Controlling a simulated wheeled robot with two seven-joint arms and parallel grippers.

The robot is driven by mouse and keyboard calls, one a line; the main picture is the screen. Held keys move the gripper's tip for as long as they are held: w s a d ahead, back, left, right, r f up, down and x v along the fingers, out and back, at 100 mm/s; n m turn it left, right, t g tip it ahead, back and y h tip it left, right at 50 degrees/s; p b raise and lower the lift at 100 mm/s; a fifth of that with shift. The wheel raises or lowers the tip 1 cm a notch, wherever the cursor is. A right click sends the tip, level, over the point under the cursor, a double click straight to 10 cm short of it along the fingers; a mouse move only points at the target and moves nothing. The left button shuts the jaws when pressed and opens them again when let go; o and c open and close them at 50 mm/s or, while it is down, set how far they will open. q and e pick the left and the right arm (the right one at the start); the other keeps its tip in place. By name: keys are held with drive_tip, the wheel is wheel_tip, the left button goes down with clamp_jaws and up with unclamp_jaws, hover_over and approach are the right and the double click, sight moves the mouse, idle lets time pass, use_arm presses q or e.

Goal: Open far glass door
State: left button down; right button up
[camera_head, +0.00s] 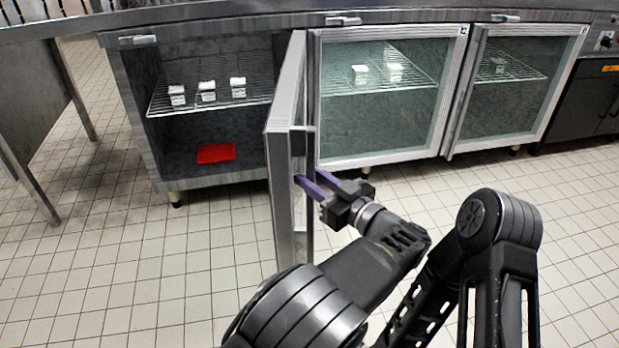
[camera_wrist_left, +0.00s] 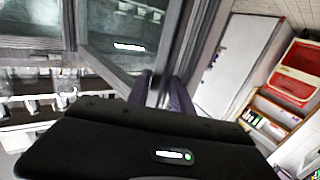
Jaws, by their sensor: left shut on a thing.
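A steel-framed glass door (camera_head: 285,115) at the left end of the counter's cabinets stands swung open, edge toward me. My left gripper (camera_head: 308,180) is at this door, its purple fingers shut on the door's frame or handle; which part is partly hidden. In the left wrist view the fingers (camera_wrist_left: 160,88) lie on either side of a dark metal door bar (camera_wrist_left: 170,55). The middle glass door (camera_head: 385,95) and the right glass door (camera_head: 510,85) look closed. My right gripper is not in view.
The open cabinet holds a wire shelf (camera_head: 222,98) with small white boxes (camera_head: 207,92) and a red tray (camera_head: 216,153) at the bottom. More boxes stand behind the middle door. Tiled floor (camera_head: 120,260) is clear at left. A steel table leg (camera_head: 72,88) stands at far left.

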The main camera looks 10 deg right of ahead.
use_arm(q)
drive_tip(key=c, duration=1.6)
unclamp_jaws()
drive_tip(key=shift+w+r, duration=0.25)
drive_tip(key=o, duration=0.3)
drive_tip(key=shift+f, duration=0.25)
drive_tip(key=shift+s, duration=0.1)
